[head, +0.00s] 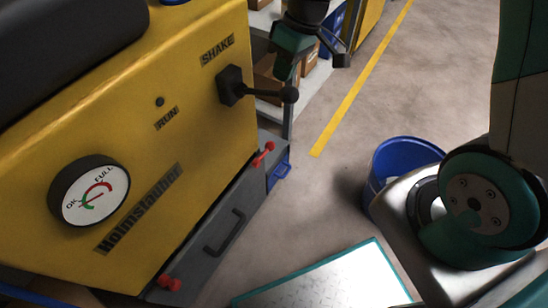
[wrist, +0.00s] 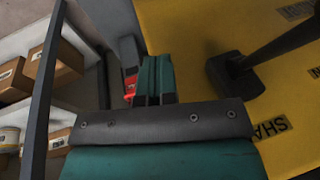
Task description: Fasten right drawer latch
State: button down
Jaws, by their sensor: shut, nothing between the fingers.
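The right drawer latch (head: 263,155) is a small red handle at the right end of the grey drawer (head: 228,222), low on the yellow machine. It slants outward from the machine; I cannot tell whether it is fastened. The left latch (head: 170,283) is a similar red handle at the drawer's left end. My gripper (head: 284,72) is at the top of the head view, above and apart from the right latch, near the black SHAKE lever (head: 262,92). In the wrist view my teal fingers (wrist: 155,65) are together and empty. A red piece (wrist: 130,88) shows beside them, probably this latch, partly hidden.
The lever also stands close right of the fingers in the wrist view (wrist: 255,65). Shelves with cardboard boxes (wrist: 48,65) are to the left there. A blue bin (head: 392,158) and a metal-topped platform (head: 325,280) stand right of the machine. The floor between is clear.

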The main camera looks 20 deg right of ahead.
jog(key=b, duration=0.4)
send_over(272, 143)
jog(key=d, duration=0.5)
notch_tip(272, 143, down, 14)
jog(key=shift+s+a+r, duration=0.15)
jog(key=shift+r, duration=0.1)
jog(key=shift+f, duration=0.1)
jog(key=b+x, duration=0.6)
jog(key=x, duration=0.7)
jog(key=shift+f, duration=0.4)
